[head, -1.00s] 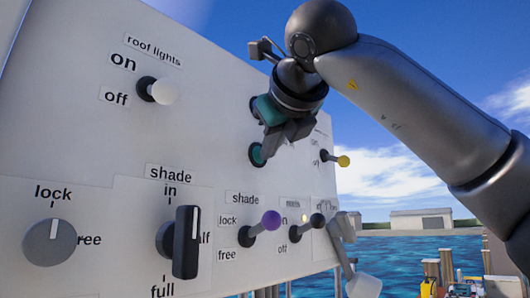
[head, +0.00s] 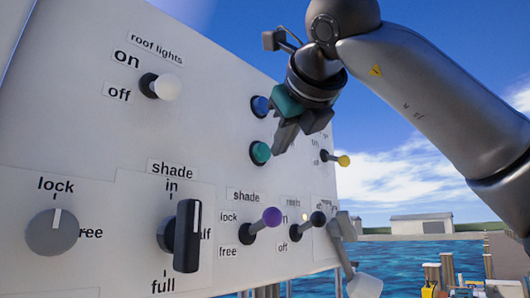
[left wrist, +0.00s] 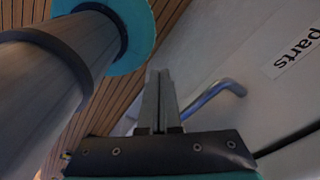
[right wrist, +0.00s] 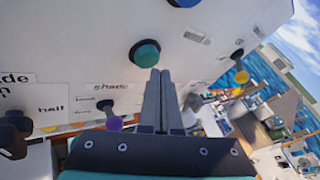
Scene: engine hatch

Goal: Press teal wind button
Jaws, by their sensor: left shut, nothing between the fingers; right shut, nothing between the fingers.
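The teal button (head: 260,153), a round dome in a dark collar, is on the white panel below a blue button (head: 260,106). Its label is not readable here. My right gripper (head: 281,148) is shut and empty, with its fingertips just right of the teal button in the head view. In the right wrist view the teal button (right wrist: 146,54) is just above and left of the fingertips (right wrist: 158,72). I cannot tell whether they touch. My left gripper (left wrist: 158,72) is shut and empty beside a white surface; it is not in the head view.
The panel (head: 90,140) also carries a white switch (head: 164,87), a grey knob (head: 52,232), a black knob (head: 187,236), and purple (head: 271,217) and yellow (head: 343,161) toggles. A metal handle (left wrist: 215,92) and a "parts" label (left wrist: 297,45) lie near my left gripper.

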